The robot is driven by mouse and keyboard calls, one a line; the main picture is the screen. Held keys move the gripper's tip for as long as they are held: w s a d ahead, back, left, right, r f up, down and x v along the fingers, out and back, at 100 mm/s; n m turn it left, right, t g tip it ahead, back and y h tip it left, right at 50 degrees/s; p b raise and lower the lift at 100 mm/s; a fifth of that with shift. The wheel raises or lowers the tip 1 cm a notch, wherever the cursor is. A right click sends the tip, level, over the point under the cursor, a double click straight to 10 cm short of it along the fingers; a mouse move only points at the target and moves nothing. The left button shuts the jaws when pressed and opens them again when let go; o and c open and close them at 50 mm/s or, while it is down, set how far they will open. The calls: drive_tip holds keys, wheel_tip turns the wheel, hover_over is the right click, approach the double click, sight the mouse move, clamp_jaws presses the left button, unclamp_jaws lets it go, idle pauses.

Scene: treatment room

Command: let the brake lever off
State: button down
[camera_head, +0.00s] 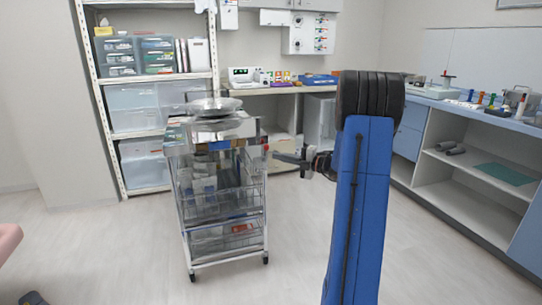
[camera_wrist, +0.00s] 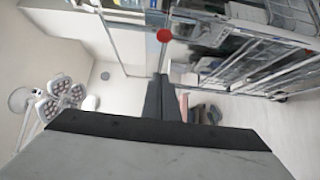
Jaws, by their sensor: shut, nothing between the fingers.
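A metal trolley (camera_head: 212,131) with wire baskets stands on castors left of centre in the head view. The brake lever's round red knob (camera_wrist: 164,36) shows at the top of the wrist view, on a thin rod. In the head view a small reddish spot at the trolley's right side seems to be the knob (camera_head: 267,147). My gripper (camera_head: 273,154) is close to the trolley's right side, at about knob height. In the wrist view its dark fingers (camera_wrist: 160,78) are together and empty, just below the knob in the picture. Whether they touch the lever I cannot tell.
A shelf rack (camera_head: 142,134) with plastic bins stands behind the trolley. A counter (camera_head: 490,116) with open shelves runs along the right. A pink padded edge (camera_head: 8,240) is at far left. A multi-head lamp (camera_wrist: 62,98) shows in the wrist view.

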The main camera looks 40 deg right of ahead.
drive_tip(key=shift+v, duration=0.75)
drive_tip(key=shift+f, duration=0.1)
drive_tip(key=s+a+n+g, duration=0.4)
drive_tip(key=s+a+n, duration=0.3)
drive_tip(key=a, duration=0.4)
drive_tip(key=s+a+n+g, duration=0.3)
drive_tip(key=s+a+n, duration=0.2)
drive_tip(key=a+n, duration=0.45)
drive_tip(key=s+a+n+g, duration=0.45)
drive_tip(key=a+n, duration=0.25)
drive_tip(key=a, duration=0.5)
drive_tip(key=s+f+n+h, duration=0.3)
drive_tip(key=s+n+h, duration=0.6)
drive_tip(key=s+n, duration=1.4)
drive_tip(key=shift+s+a+n+t, duration=0.2)
drive_tip(key=shift+a+n+t, duration=0.15)
drive_tip(key=shift+n, duration=0.4)
